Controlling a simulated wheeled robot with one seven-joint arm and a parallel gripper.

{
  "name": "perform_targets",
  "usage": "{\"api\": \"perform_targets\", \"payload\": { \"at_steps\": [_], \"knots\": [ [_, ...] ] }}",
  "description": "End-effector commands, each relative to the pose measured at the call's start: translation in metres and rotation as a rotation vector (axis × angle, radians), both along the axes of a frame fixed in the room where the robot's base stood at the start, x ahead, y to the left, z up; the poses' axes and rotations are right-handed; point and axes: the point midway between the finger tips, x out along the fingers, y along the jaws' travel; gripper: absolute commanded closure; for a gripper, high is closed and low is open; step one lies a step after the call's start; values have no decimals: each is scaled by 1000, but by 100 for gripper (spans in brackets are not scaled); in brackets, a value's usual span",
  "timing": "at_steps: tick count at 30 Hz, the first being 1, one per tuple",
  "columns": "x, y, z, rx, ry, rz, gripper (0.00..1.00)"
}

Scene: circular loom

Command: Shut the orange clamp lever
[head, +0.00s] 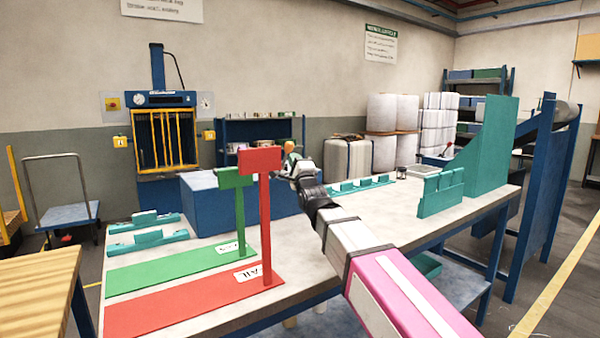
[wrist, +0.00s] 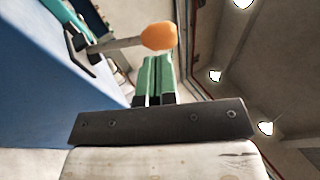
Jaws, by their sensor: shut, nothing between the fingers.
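The orange clamp lever shows in the wrist view as a grey bar with a rounded orange knob (wrist: 158,37). The bar runs left from the knob to a teal part beside a dark bracket at the upper left. My gripper (wrist: 154,60) is shut and empty; its green fingers lie together, with their tips just below the knob in the picture. I cannot tell whether they touch it. In the head view, the small orange knob (head: 289,146) shows at the tips of my gripper (head: 290,157), behind the red sign post; the rest of the lever is hidden there.
A red stand (head: 265,215) and a green stand (head: 240,210) rise from the workbench left of my arm. Teal blocks (head: 440,192) and a tall teal panel (head: 490,150) stand on the right. A blue box (head: 225,210) stands behind.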

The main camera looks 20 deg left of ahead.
Motion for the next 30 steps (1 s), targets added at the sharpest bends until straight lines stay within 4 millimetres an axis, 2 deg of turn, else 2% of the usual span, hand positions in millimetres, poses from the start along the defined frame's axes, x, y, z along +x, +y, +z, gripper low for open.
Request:
{"api": "perform_targets", "payload": {
  "at_steps": [1,6,22,30],
  "knots": [
    [8,7,5,1,-1,0,100],
    [18,14,13,1,-1,0,100],
    [19,16,15,0,0,0,100],
    [26,24,25,1,0,0,100]
  ]
}}
